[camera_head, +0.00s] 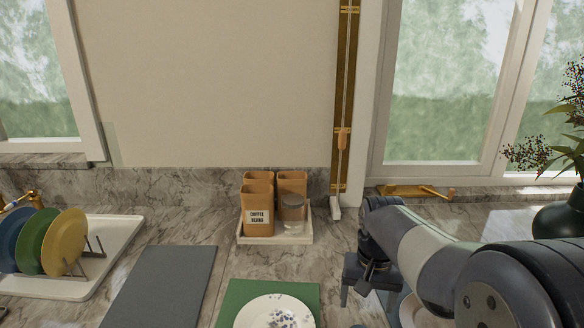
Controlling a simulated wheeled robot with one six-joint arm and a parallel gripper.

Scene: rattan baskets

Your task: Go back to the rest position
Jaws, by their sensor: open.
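My gripper (367,297) is at the right of the head view, at the end of my arm, which reaches in from the lower right. It points down over the counter with its fingers apart. I see nothing held between them. It is to the right of the green mat (236,297) and the white plate (250,318) with dark specks. A pale round dish (408,312) is partly hidden behind my arm. No rattan baskets show in this view.
Terracotta canisters (257,200) and a glass jar (292,222) stand on a tray (274,240) by the wall. A dish rack tray (115,235) holds upright plates (65,241) at left. A grey board (165,285) lies between. A dark vase (562,217) stands right.

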